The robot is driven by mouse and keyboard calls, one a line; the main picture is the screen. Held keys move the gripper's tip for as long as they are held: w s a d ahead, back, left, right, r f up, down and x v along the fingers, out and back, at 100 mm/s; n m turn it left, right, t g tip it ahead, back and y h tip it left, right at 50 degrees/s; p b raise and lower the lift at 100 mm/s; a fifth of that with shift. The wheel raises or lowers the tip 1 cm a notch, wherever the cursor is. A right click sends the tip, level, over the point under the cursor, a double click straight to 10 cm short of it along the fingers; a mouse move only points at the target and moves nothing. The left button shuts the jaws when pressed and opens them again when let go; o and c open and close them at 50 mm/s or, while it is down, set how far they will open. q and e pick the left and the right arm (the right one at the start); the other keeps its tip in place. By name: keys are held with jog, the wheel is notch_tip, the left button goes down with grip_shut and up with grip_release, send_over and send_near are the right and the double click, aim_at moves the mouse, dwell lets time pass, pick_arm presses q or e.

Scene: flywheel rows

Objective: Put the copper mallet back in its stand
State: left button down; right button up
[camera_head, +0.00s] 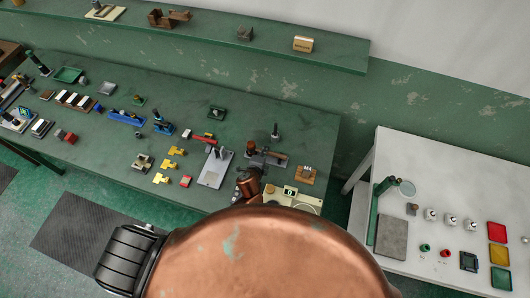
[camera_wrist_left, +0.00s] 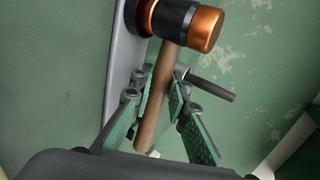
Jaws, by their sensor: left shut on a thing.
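The copper mallet shows in the wrist view, with a shiny copper head (camera_wrist_left: 205,29), a black band and a brown wooden handle. My left gripper (camera_wrist_left: 163,98), with green fingers, is shut around the handle, below the head. In the head view my left gripper (camera_head: 262,161) is small and dark over the right end of the green bench, beside a small brown-copper shape (camera_head: 252,147) that looks like the mallet head. A grey plate with dark uprights (camera_head: 210,172) lies left of it. I cannot tell which piece is the stand. My right gripper is not in view.
The green bench (camera_head: 180,100) holds several small items, among them a red-handled tool (camera_head: 201,138) and yellow pieces (camera_head: 176,151). A dark post (camera_head: 275,131) stands behind the gripper. A wooden block (camera_head: 306,174) is to its right. A white table (camera_head: 440,175) stands further right.

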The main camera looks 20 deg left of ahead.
pick_arm(q)
jog(key=shift+f, duration=0.25)
jog(key=c, duration=1.9)
grip_release()
jog(key=shift+o, duration=0.7)
jog(key=shift+f, duration=0.1)
jog(key=shift+s, duration=0.1)
jog(key=v, duration=1.2)
jog(key=shift+d, duration=0.1)
